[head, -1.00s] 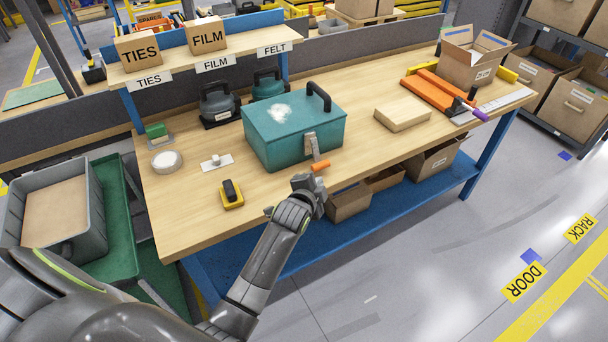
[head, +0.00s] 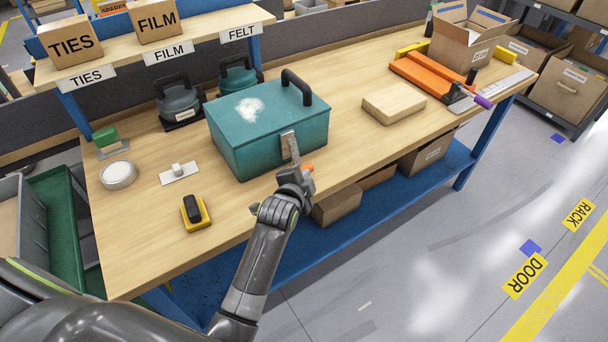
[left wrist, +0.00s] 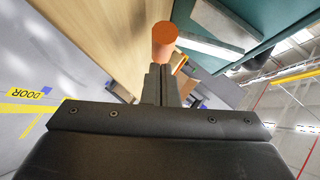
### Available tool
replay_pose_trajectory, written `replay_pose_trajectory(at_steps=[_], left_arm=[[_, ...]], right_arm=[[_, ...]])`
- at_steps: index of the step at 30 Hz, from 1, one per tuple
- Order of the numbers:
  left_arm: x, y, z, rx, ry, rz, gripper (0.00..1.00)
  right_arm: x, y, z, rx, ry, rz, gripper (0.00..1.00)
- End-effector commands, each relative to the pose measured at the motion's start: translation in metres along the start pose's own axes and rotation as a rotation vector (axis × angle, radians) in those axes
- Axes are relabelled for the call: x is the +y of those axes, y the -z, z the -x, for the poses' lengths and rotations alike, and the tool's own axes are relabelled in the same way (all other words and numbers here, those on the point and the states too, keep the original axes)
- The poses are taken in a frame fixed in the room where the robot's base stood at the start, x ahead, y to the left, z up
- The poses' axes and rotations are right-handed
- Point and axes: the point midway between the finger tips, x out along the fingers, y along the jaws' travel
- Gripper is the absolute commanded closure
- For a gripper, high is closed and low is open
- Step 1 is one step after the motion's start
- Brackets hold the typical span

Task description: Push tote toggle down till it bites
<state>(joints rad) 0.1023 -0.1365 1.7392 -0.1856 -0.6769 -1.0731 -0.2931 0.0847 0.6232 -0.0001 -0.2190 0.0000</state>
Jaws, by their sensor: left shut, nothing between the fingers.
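The teal tote (head: 268,128) stands closed on the bench, with a black handle on its lid. Its metal toggle (head: 291,150) is on the front face and ends in an orange grip (head: 308,168), which sticks out from the tote. My left gripper (head: 301,174) is at the orange grip, in front of the tote, and partly hides it. In the left wrist view the gripper's fingers (left wrist: 160,72) are shut and empty, with the orange grip (left wrist: 165,38) just beyond their tips. I cannot tell whether they touch. My right gripper is not in view.
A yellow-and-black tool (head: 195,212) and a tape roll (head: 118,175) lie left of the tote. A flat cardboard box (head: 394,104) and an orange tool (head: 432,82) lie to the right.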

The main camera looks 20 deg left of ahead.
Motion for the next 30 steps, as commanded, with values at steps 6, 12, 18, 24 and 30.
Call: replay_pose_trajectory(at_steps=[6, 12, 18, 24, 30], left_arm=[[0.006, -0.001, 0.001, 0.002, -0.001, 0.001, 1.00], [0.005, -0.001, 0.001, 0.001, -0.001, 0.000, 1.00], [0.008, -0.004, -0.002, 0.000, 0.014, -0.015, 1.00], [0.011, -0.011, -0.009, 0.000, 0.074, -0.080, 1.00], [0.012, -0.015, -0.013, 0.002, 0.076, -0.078, 1.00]], right_arm=[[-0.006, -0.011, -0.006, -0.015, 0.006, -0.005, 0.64], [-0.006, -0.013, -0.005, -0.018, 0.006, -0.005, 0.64], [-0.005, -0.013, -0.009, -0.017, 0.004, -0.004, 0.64], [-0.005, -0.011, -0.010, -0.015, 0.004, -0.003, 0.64], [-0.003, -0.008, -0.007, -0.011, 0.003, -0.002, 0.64]])
